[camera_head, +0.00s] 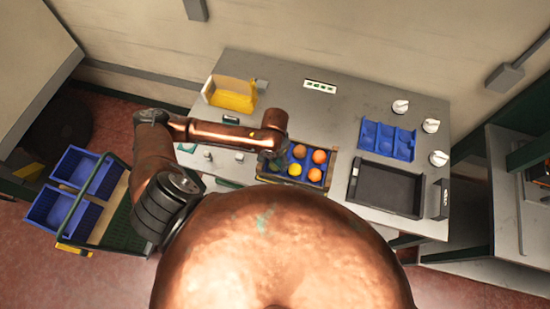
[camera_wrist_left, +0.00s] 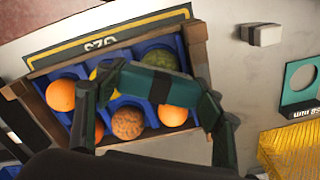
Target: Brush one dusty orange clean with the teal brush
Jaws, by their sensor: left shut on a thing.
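The teal brush (camera_wrist_left: 185,92), with a dark band around its middle, lies crosswise between the fingers of my left gripper (camera_wrist_left: 158,112), which is shut on it. The brush is above a wooden crate (camera_wrist_left: 197,52) with a blue insert. A brown, speckled dusty orange (camera_wrist_left: 127,123) sits in the crate's near row, just below the brush in the wrist view. Cleaner oranges lie beside it (camera_wrist_left: 172,115) and at the left (camera_wrist_left: 61,95). A yellow fruit and a dark green fruit (camera_wrist_left: 162,61) are partly hidden by the brush. In the head view my left gripper (camera_head: 272,155) covers the crate's left side.
Right of the crate are a black tray (camera_head: 355,184), a blue moulded tray (camera_head: 374,128) and several white knobs (camera_head: 400,106). A yellow bin (camera_head: 230,95) stands at the back left. A teal holder with a round hole (camera_wrist_left: 287,83) is near it. A cart with blue bins stands left.

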